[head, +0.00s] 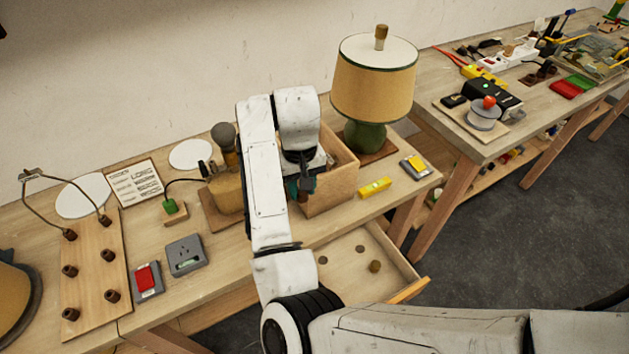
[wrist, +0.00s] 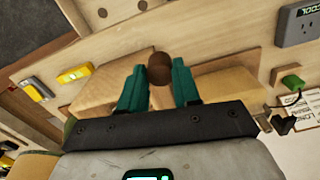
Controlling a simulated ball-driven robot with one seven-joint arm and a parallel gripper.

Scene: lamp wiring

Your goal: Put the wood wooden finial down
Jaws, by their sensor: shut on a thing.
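My gripper (wrist: 160,82) has teal fingers, shut on a brown, round-ended wooden finial (wrist: 159,68) in the wrist view. In the head view my gripper (head: 301,187) hangs at the open tan box (head: 335,192), near its front left corner. The held finial is mostly hidden there by the fingers and arm. I cannot tell from these views how far it is above the surface beneath. Another wooden finial (head: 381,37) tops the lamp (head: 374,80) behind the box.
A yellow level (head: 375,187) and a grey-yellow device (head: 413,167) lie right of the box. A grey socket (head: 185,255), red switch (head: 147,279) and peg board (head: 95,260) lie left.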

